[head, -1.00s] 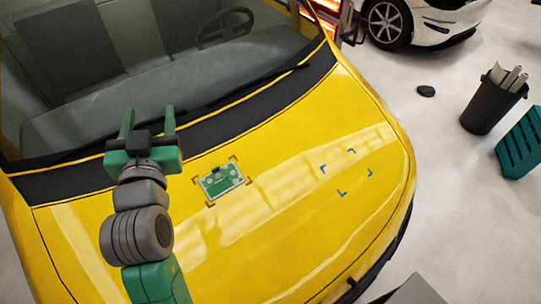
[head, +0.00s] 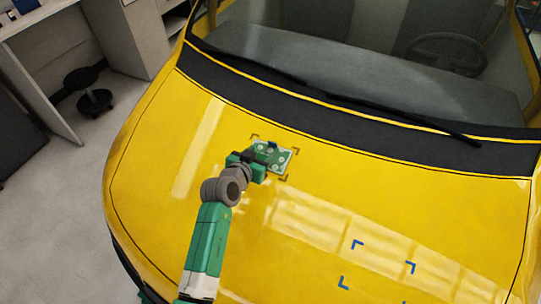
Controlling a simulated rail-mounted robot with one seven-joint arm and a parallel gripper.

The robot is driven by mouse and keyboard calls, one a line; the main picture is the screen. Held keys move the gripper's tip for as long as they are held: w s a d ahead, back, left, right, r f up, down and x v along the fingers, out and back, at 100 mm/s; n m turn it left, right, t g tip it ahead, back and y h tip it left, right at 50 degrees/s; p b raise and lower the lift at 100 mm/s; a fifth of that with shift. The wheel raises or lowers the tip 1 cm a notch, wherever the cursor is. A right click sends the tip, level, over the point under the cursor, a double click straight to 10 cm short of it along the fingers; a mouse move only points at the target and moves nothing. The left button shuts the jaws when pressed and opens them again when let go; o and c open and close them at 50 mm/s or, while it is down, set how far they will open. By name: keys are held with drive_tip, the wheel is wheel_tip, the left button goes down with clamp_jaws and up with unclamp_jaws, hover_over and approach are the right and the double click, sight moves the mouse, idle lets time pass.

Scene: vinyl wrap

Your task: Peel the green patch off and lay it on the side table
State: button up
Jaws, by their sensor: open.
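The green patch (head: 280,160) lies on the yellow hood, inside brown corner marks. It is a small rectangle with pale round spots and a small dark piece near its upper edge. My gripper (head: 257,161) is open at the patch's left side and overlaps its left part in the head view. I cannot tell whether the fingers touch the patch. The fingers partly hide its left end. No side table can be made out for certain in the view now.
The yellow hood (head: 170,215) fills the middle, with the windshield and wipers behind it. Blue corner marks (head: 357,244) outline an empty area at the lower right. A white desk (head: 40,18) and a dark stool (head: 92,97) stand on the floor at the upper left.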

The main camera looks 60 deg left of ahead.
sight(272, 144)
drive_tip(key=b+x, duration=0.1)
drive_tip(key=x, duration=0.5)
drive_tip(key=shift+w+a, duration=0.15)
drive_tip(key=shift+w, duration=0.15)
clamp_jaws()
drive_tip(key=shift+s+r+p, duration=0.1)
drive_tip(key=shift+r+p, duration=0.35)
drive_tip(key=shift+r, duration=0.15)
wheel_tip(272, 144, up, 7)
drive_tip(key=s+d+p, duration=0.1)
drive_tip(key=p, duration=0.4)
drive_tip(key=shift+s+p, duration=0.25)
drive_tip(key=shift+p, duration=0.15)
idle(0.4)
drive_tip(key=shift+d+f, duration=0.1)
drive_tip(key=shift+d, duration=0.05)
idle(0.4)
